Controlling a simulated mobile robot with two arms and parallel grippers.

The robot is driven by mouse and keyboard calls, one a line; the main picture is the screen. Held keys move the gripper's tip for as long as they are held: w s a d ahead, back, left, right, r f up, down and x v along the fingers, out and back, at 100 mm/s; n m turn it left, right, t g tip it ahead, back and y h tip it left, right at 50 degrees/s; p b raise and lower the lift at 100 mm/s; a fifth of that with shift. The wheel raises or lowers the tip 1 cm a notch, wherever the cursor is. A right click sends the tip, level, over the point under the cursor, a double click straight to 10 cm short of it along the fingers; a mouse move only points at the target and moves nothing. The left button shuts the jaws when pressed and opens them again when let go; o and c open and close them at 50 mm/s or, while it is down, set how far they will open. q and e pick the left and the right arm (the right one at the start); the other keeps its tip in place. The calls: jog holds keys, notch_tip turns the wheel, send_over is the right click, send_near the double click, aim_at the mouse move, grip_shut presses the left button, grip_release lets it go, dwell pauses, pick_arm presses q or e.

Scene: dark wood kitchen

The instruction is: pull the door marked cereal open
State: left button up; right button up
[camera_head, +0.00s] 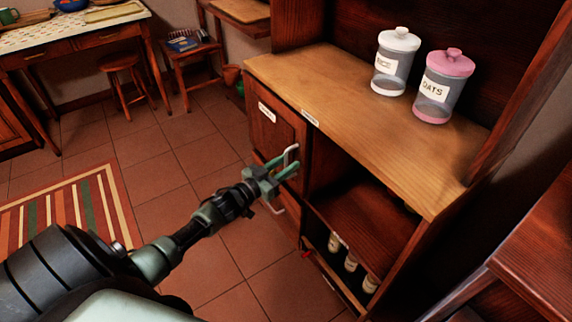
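A dark wood door (277,134) is at the left end of the cabinet front, with a white label (267,112) too small to read. A pale bar handle (292,152) stands out near its right edge. My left gripper (277,173) is right at this handle, its greenish fingers reaching toward the bar. The fingers look apart, but I cannot tell whether they touch or enclose the bar. The door looks about flush with the cabinet front; a slight gap cannot be ruled out. My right gripper is out of view.
The cabinet top (345,115) holds a white-lidded jar (393,72) and a pink-lidded oats jar (441,92). An open compartment (370,225) lies right of the door, with small jars (351,262) below. Tiled floor (155,165) is clear left of the door.

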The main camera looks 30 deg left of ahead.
pick_arm(q)
grip_shut()
dwell(1.4)
